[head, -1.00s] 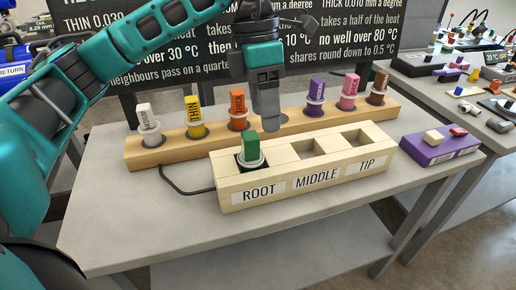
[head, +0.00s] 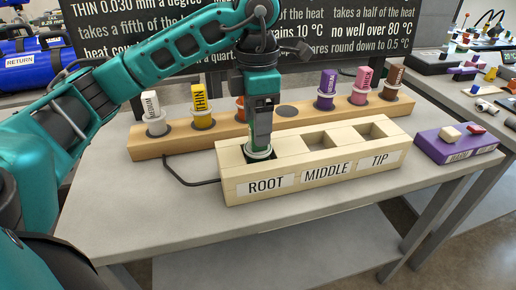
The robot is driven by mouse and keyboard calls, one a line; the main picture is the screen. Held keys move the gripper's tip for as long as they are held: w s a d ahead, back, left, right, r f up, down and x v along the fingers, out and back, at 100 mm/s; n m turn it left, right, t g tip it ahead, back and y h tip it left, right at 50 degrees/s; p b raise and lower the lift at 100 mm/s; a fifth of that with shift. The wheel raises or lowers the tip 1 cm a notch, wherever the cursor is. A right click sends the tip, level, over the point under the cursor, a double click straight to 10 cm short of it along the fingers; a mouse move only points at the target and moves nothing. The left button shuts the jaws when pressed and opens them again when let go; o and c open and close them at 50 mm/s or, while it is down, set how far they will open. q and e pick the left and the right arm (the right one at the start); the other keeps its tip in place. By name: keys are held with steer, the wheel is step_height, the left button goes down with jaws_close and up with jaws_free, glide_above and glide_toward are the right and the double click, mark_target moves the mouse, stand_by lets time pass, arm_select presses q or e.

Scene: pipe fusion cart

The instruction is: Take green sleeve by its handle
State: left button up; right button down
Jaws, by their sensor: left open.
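The green sleeve stands upright in the ROOT socket of the pale wooden block (head: 232,192). Its light collar (head: 259,154) shows just above the socket, and its handle is mostly hidden by my gripper. My left gripper (head: 259,142) points straight down over the sleeve, with its fingertips at handle height just above the collar. It is open, with its fingers about the handle; whether they touch it cannot be told. My right gripper is not in view.
The MIDDLE (head: 319,141) and TIP (head: 372,131) sockets are empty. Behind the block, a wooden rack (head: 150,148) holds several coloured sleeves, the orange one (head: 240,103) partly hidden by my arm. A purple box (head: 455,147) lies at right. The front table (head: 150,235) is clear.

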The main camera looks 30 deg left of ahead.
arm_select(q)
steer(key=shift+d+f, duration=0.15)
steer(key=shift+f, duration=1.4)
steer(key=shift+c, duration=0.3)
steer(key=shift+r, duration=0.1)
steer(key=c, duration=1.1)
